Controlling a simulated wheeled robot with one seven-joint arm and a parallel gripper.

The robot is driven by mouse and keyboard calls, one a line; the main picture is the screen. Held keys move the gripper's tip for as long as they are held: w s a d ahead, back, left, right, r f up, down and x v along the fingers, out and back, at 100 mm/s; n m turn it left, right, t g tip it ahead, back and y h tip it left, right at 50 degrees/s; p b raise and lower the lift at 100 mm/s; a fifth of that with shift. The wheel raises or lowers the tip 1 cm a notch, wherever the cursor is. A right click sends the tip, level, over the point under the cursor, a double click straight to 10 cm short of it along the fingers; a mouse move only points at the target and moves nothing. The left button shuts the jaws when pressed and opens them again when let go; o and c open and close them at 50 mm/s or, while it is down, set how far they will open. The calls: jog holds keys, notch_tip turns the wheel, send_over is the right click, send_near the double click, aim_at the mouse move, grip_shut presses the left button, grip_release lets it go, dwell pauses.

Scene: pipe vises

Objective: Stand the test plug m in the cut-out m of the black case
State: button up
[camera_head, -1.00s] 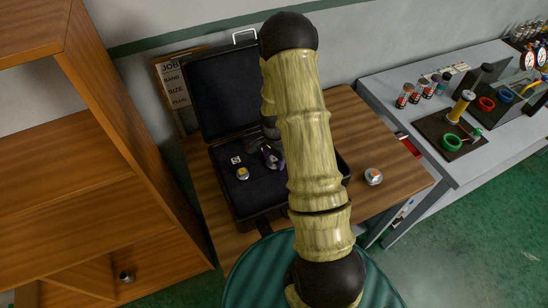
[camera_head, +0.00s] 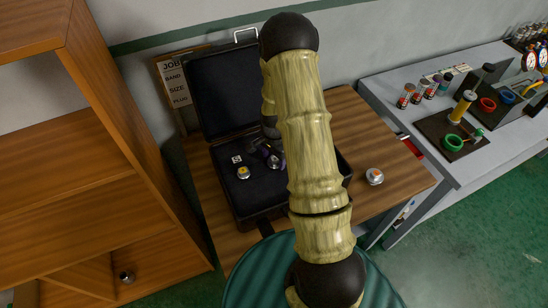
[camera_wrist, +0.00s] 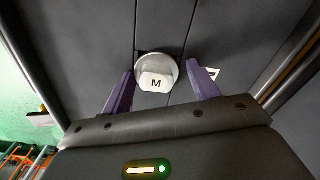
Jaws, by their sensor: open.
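The test plug m (camera_wrist: 157,82) is a silver round piece with a raised cap marked M, in the wrist view. It sits at a dark cut-out in the foam of the black case (camera_head: 255,193); how deep it sits I cannot tell. My gripper (camera_wrist: 162,88) is open, one purple finger on each side of the plug, with visible gaps near the cap. In the head view, my gripper (camera_head: 275,161) is low over the case, and my arm hides part of the case and most of the gripper.
An orange-marked plug (camera_head: 375,176) is on the wooden table (camera_head: 405,185), right of the case. The open lid (camera_head: 225,90) rises behind. A job board (camera_head: 173,85) leans at back left.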

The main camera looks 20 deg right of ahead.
aim_at(275, 159)
jog(key=shift+s+f, duration=0.6)
jog(key=shift+f, duration=0.05)
jog(key=shift+w+d+r+p, duration=0.15)
jog(key=shift+w+r+p, duration=0.05)
jog(key=shift+r+p, duration=0.45)
jog(key=shift+w+d+r+b, duration=0.1)
jog(key=shift+r+b, duration=0.35)
jog(key=shift+b, duration=0.05)
notch_tip(275, 159, up, 11)
jog(key=b, duration=0.2)
jog(key=shift+r+b, duration=0.2)
jog(key=shift+b, duration=0.2)
jog(key=shift+w, duration=0.1)
